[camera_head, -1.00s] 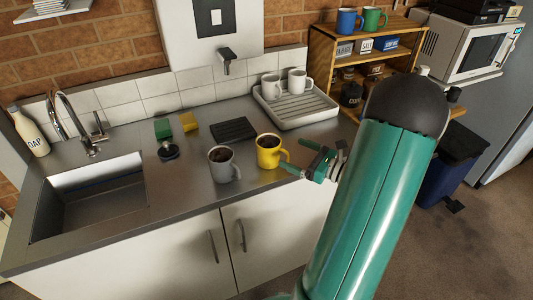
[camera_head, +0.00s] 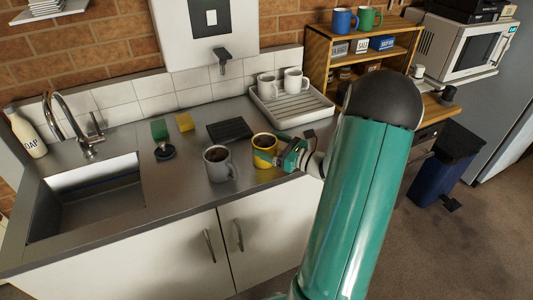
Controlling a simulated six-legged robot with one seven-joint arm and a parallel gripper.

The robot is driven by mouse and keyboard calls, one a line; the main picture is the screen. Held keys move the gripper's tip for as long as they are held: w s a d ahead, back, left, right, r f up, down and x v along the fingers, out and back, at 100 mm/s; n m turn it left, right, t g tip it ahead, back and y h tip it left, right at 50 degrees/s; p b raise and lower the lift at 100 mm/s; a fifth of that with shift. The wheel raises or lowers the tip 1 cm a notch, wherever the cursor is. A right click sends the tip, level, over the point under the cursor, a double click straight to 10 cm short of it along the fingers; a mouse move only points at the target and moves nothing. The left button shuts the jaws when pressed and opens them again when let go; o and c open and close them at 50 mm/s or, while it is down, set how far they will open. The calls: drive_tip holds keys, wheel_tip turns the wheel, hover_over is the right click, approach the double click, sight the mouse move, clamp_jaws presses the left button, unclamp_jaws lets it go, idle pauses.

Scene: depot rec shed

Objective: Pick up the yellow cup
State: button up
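The yellow cup (camera_head: 264,143) stands upright on the steel counter, filled with something dark. My gripper (camera_head: 277,151) has come in from the right at the cup's handle side. Its green fingers look spread, one low across the cup's near side and one farther back by the handle. The handle is mostly hidden by the fingers, and I cannot tell whether they touch the cup.
A grey mug (camera_head: 219,165) with dark contents stands close to the left of the yellow cup. Behind are a black mat (camera_head: 230,130) and a white drying tray (camera_head: 297,117) with two white mugs. The sink (camera_head: 88,198) is at left.

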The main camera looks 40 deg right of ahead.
drive_tip(key=c, duration=0.9)
drive_tip(key=shift+o, duration=0.2)
drive_tip(key=shift+r, duration=0.1)
